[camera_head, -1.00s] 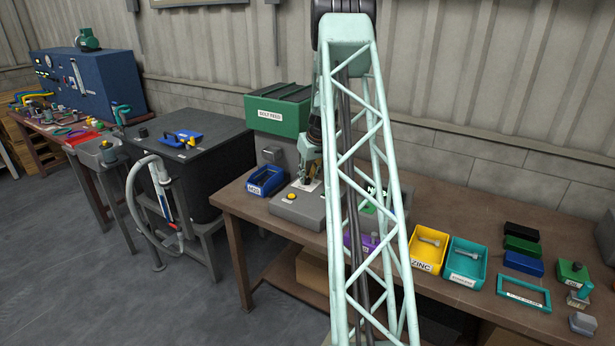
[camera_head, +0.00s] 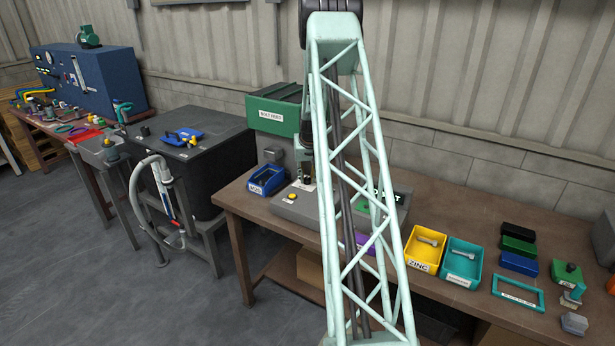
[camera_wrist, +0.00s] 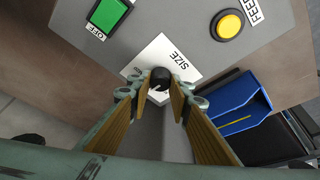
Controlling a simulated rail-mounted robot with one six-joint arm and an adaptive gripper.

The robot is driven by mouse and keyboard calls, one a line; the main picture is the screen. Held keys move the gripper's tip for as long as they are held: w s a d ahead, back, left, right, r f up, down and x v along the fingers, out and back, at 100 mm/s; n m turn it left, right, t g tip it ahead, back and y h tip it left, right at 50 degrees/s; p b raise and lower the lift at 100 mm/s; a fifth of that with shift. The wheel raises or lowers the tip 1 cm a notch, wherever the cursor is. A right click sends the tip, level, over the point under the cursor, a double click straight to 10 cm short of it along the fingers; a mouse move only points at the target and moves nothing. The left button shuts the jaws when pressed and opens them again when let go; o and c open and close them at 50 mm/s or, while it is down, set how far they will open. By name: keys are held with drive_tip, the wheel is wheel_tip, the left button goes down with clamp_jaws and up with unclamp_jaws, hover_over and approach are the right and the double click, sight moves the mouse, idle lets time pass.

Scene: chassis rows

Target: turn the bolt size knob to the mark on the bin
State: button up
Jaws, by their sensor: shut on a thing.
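The bolt size knob (camera_wrist: 160,75) is a small black knob on a white plate marked SIZE (camera_wrist: 168,52) in the wrist view. My gripper (camera_wrist: 161,92) is shut on the knob, with a wooden-coloured finger pad on each side of it. The fingers hide part of the plate's lettering and any scale marks. The blue bin (camera_head: 267,179) stands on the bench left of the grey control box (camera_head: 296,203); its front label is too small to read surely. The bin also shows in the wrist view (camera_wrist: 236,104). In the head view my arm hides the knob.
The wrist view shows a green switch (camera_wrist: 109,15) marked OFF and a yellow FEED button (camera_wrist: 229,24) near the knob. A green bolt feed hopper (camera_head: 273,112) stands behind the box. Yellow (camera_head: 425,252) and teal (camera_head: 462,262) bins stand to the right on the bench.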

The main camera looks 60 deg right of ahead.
drive_tip(key=shift+w+f+m+g+h+b, duration=0.1)
drive_tip(key=shift+m+g+h+b, duration=0.25)
drive_tip(key=shift+m+b, duration=0.85)
drive_tip(key=m+g+b, duration=0.1)
drive_tip(key=m+b, duration=0.1)
drive_tip(key=b, duration=0.2)
drive_tip(key=m+b, duration=0.2)
drive_tip(key=b, duration=0.2)
drive_tip(key=shift+f+m+g+h, duration=0.1)
drive_tip(key=shift+m+g+h, duration=0.15)
drive_tip(key=shift+m+g, duration=0.1)
drive_tip(key=shift+w+a+m+g+b, duration=0.1)
drive_tip(key=shift+m+g+b, duration=0.5)
drive_tip(key=shift+m+b, duration=1)
drive_tip(key=o, duration=0.9)
drive_tip(key=shift+r, duration=0.25)
drive_tip(key=shift+v, duration=5.95)
